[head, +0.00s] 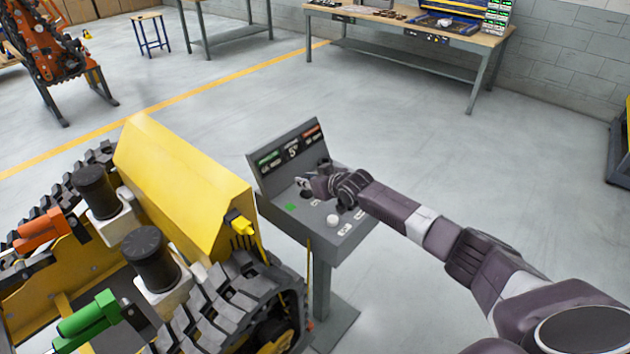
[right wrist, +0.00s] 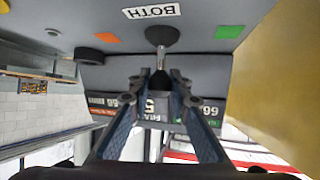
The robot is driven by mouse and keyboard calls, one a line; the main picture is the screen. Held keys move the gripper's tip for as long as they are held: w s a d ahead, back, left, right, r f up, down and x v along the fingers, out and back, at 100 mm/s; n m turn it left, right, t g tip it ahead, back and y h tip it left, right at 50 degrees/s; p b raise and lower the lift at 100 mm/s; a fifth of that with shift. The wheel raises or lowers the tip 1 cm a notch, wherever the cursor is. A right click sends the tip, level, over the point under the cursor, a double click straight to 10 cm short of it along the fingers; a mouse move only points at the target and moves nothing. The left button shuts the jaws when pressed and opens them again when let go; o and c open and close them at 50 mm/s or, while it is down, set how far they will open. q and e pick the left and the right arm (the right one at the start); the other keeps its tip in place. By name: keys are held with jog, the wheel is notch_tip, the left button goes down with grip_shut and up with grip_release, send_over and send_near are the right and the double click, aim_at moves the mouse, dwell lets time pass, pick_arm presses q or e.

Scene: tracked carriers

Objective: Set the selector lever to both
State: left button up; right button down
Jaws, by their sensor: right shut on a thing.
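The selector lever shows in the right wrist view as a metal shaft (right wrist: 160,58) rising from a dark round boot. It stands in line with the white BOTH label (right wrist: 151,11), between an orange patch (right wrist: 107,37) and a green patch (right wrist: 228,31). My right gripper (right wrist: 158,84) is shut on the lever's dark top end. In the head view the right gripper (head: 308,187) is over the grey control console (head: 272,205), near the green patch (head: 290,206), and hides most of the lever. My left gripper is not in view.
A white knob (head: 333,220) and a dark round control (head: 325,163) are close to the gripper on the console. A yellow tracked carrier (head: 185,180) stands close on the left. Open floor lies behind the console, before a workbench (head: 410,30).

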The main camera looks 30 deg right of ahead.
jog(key=shift+d, duration=0.1)
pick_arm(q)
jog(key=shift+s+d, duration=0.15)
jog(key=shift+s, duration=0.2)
pick_arm(e)
jog(key=c, duration=1.8)
grip_release()
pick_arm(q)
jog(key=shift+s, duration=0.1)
pick_arm(e)
jog(key=shift+o, duration=0.2)
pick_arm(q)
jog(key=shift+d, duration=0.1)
pick_arm(e)
jog(key=v, duration=1.2)
jog(key=shift+d, duration=0.1)
